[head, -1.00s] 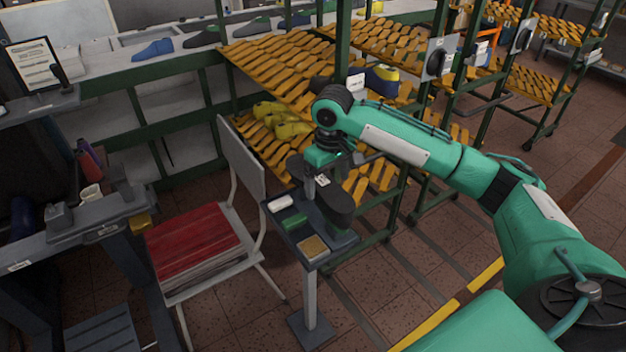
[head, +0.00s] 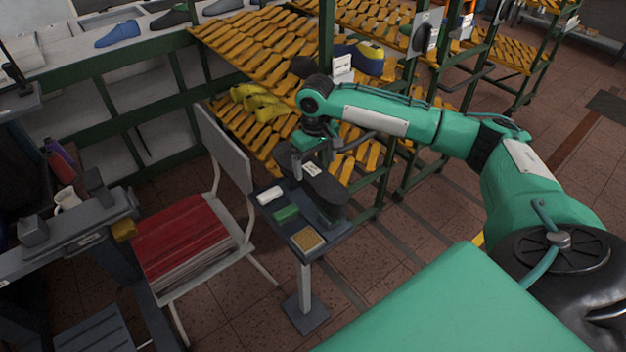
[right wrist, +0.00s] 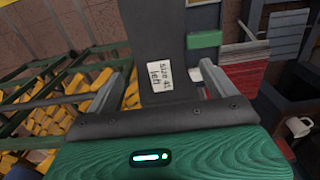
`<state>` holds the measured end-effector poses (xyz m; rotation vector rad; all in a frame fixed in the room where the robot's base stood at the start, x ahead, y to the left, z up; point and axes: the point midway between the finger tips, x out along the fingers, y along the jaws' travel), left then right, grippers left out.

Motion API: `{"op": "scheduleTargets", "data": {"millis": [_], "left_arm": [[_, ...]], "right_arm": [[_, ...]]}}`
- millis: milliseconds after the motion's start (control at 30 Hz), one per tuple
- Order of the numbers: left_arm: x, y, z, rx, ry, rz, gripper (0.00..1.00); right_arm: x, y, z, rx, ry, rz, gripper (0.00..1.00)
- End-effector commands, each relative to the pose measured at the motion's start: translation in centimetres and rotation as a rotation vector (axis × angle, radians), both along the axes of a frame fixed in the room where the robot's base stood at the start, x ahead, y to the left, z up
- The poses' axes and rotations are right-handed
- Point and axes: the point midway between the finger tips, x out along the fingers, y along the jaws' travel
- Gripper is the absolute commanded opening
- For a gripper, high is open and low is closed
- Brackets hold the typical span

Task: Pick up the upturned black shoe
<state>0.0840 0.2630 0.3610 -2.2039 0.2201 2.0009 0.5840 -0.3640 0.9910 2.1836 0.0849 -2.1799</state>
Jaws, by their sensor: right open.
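The upturned black shoe (head: 327,189) sits sole up above a small grey stand, with a white label on its sole. In the right wrist view its dark sole (right wrist: 160,35) runs away from me, and the label reads size 41, left. My right gripper (head: 303,166) is open over the label end of the shoe. In the right wrist view the fingers of my right gripper (right wrist: 160,88) lie on either side of the sole, with gaps visible. Whether they reach below the sole's edge I cannot tell. My left gripper is not in view.
The stand's tray (head: 329,241) holds a white block, a green block (head: 286,213) and a tan pad. Yellow-slatted racks (head: 250,45) rise behind, with yellow shoes (head: 258,101) on one shelf.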

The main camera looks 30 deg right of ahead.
Motion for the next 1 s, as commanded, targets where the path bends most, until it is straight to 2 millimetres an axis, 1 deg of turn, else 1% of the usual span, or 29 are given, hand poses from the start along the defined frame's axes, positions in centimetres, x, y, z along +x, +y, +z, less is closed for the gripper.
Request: {"op": "scheduleTargets", "data": {"millis": [33,100,200,300,400,567,600,667,800,867,900,967,1000], "left_arm": [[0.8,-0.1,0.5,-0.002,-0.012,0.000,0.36],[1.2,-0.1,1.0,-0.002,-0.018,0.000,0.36],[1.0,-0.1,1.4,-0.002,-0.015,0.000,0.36],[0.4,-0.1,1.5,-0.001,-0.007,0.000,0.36],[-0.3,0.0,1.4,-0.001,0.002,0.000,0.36],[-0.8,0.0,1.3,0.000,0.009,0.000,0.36],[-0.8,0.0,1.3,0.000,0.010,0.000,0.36],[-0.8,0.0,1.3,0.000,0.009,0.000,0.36],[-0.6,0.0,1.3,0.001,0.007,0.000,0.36],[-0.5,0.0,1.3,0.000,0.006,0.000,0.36],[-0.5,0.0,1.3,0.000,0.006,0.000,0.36],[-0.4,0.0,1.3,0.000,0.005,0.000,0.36],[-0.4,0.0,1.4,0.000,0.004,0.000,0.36]], "right_arm": [[0.1,0.1,-0.5,-0.001,0.003,0.000,0.88],[0.3,0.1,-1.5,-0.001,0.005,-0.001,0.88],[0.4,0.1,-3.2,0.000,0.004,-0.001,0.88],[0.4,0.2,-4.2,-0.001,0.002,0.001,0.88],[0.4,0.2,-4.7,-0.001,0.001,0.001,0.88],[0.4,0.2,-4.7,-0.001,0.001,0.001,0.88],[0.4,0.2,-4.7,-0.001,0.001,0.001,0.86],[0.4,0.2,-4.7,-0.001,0.001,0.001,0.74],[0.4,0.1,-4.7,-0.001,0.001,0.001,0.47],[0.4,0.1,-4.7,-0.001,0.001,0.001,0.35],[0.4,0.1,-4.7,-0.001,0.001,0.001,0.27],[0.4,0.1,-4.7,-0.001,0.001,0.001,0.15],[0.5,0.1,-4.5,0.000,-0.003,0.001,0.15]]}}
